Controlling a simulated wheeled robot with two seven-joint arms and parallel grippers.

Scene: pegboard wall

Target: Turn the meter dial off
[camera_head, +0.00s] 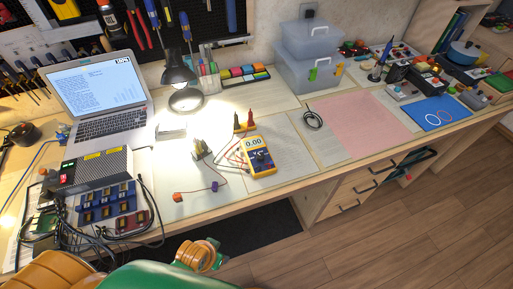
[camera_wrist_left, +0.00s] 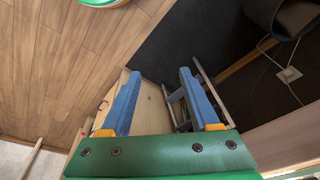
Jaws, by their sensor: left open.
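The yellow multimeter (camera_head: 259,168) lies on the workbench near its front edge, display facing up and reading 0.00. Its dark dial (camera_head: 262,156) sits just below the display; the dial's exact setting is too small to read. My right gripper is not in view.
A lamp (camera_head: 180,75) and open laptop (camera_head: 95,95) stand behind to the left. A power supply (camera_head: 95,168) and wired boards fill the left front. A pink mat (camera_head: 360,125) lies clear on the right. The bench's front edge (camera_head: 270,190) lies between my arm and the multimeter.

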